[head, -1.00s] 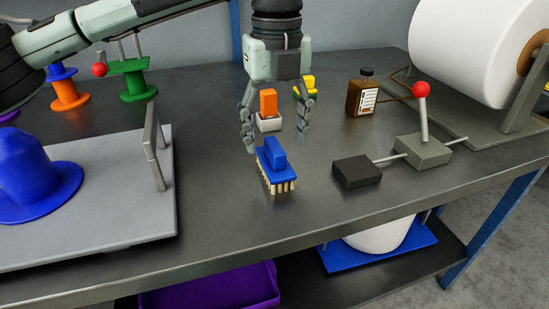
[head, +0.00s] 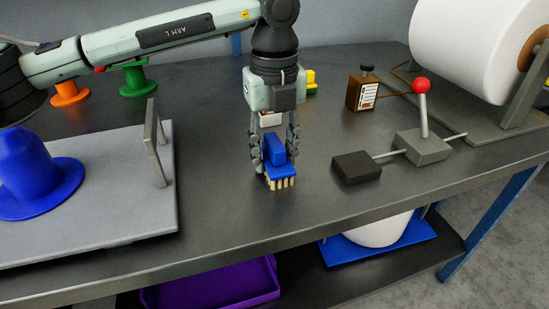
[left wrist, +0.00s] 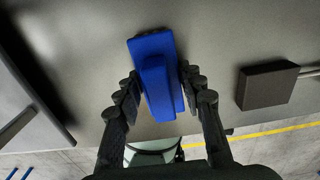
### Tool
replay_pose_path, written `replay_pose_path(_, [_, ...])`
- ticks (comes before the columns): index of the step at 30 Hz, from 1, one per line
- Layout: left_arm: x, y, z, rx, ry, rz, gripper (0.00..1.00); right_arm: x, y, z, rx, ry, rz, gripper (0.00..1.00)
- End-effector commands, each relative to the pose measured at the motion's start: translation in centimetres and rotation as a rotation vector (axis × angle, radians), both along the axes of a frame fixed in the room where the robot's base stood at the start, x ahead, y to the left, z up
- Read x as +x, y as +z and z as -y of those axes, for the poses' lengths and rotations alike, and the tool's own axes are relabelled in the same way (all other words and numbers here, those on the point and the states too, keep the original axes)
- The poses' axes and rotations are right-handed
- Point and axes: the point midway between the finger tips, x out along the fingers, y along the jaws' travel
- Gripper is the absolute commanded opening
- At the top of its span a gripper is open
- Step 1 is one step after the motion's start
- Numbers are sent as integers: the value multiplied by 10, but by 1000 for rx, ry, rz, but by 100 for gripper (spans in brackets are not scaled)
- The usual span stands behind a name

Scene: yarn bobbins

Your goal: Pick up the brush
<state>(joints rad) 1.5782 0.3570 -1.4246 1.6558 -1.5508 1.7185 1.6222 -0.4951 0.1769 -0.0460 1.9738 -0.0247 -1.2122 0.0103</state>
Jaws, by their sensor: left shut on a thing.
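The brush (head: 276,152) has a blue back with a raised blue handle and pale bristles pointing down. It stands upright on the dark bench top near the front edge, its bristles at or just above the surface. My left gripper (head: 275,164) points down from above, with a finger on each side of the brush, shut on it. In the left wrist view the blue brush (left wrist: 157,78) sits between the two dark fingertips (left wrist: 158,90). The fingers hide parts of its sides in the head view. My right gripper is not in view.
A dark block (head: 357,167) joins a grey lever box (head: 424,146) with a red knob to the right. A brown bottle (head: 362,94) stands behind. A grey plate (head: 110,222) with a blue bobbin piece (head: 38,180) lies left. The bench (head: 225,215) is clear around the brush.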

Motion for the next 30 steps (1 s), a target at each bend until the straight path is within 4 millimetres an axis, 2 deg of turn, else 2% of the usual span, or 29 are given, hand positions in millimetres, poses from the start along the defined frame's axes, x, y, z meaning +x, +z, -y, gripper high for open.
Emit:
replay_pose_path(11, [0, 3, 0, -1, 0, 1, 8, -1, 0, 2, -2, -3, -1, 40])
replay_pose_path(17, [1, 22, 0, -1, 1, 3, 8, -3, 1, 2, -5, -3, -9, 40])
replay_pose_path(20, [1, 41, 1, -2, 1, 5, 8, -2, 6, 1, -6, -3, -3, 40])
replay_pose_path(30, [19, 86, -74, -2, 6, 3, 8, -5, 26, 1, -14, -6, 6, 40])
